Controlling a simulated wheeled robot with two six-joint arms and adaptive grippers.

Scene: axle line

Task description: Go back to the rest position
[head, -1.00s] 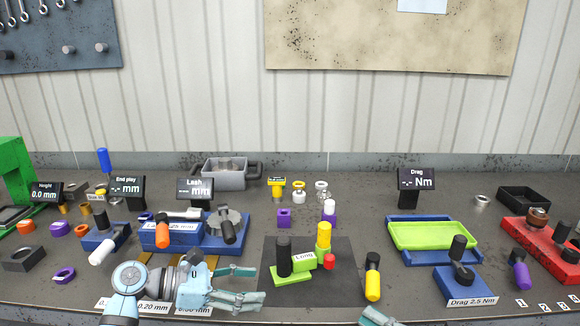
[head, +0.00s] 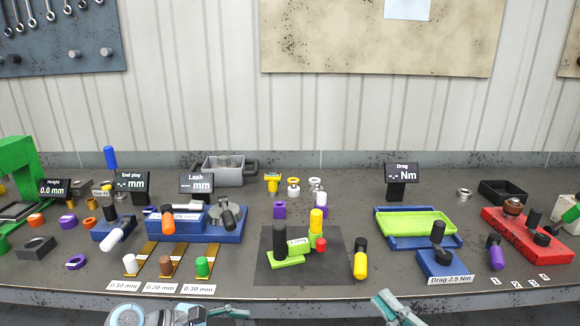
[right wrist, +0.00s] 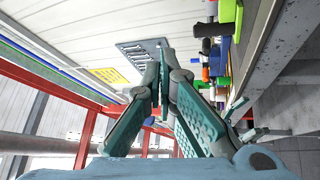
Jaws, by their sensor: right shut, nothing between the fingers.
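My right gripper (head: 398,308) shows at the bottom edge of the head view, in front of the bench's front edge. It is shut and empty. In the right wrist view its fingers (right wrist: 160,78) converge with nothing held between them. My left gripper (head: 228,313) is at the bottom left of the head view, below the bench edge. Only one finger and part of its wrist show, and the rest is cut off, so its opening is hidden. Both grippers are apart from the parts on the bench.
The bench (head: 330,292) holds a dark mat (head: 262,270) with green, yellow and red parts. Also there are a blue drag fixture (head: 437,265), a lime tray (head: 415,223), a red fixture (head: 520,240) and capped shim strips (head: 167,278).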

